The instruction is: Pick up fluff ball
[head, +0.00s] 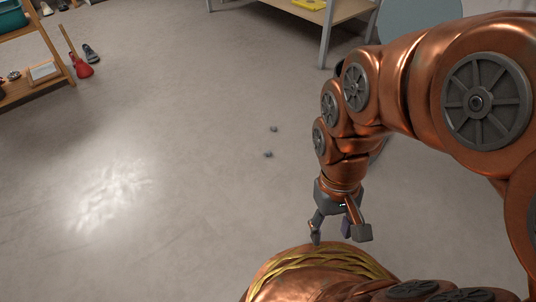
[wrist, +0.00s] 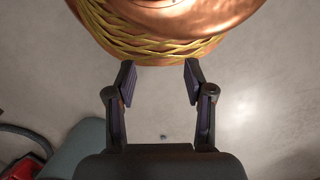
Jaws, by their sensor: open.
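Two small grey-blue lumps lie on the floor in the head view, a nearer one (head: 268,154) and a farther one (head: 274,128). They look like fluff balls, but they are too small to tell their texture. My gripper (head: 338,238) points down close to my own copper body, nearer to me and to the right of both lumps. In the wrist view my gripper (wrist: 160,80) has its fingers spread apart with nothing between them. A tiny dark speck (wrist: 163,136) shows on the floor there; I cannot tell which lump it is.
A wooden shelf (head: 30,99) stands at the left, with a red brush-like thing (head: 81,68) and dark shoe-like things (head: 91,53) beside it. A table leg (head: 325,40) stands at the top right. A red object (wrist: 25,165) is at the wrist view's lower left. The floor between is open.

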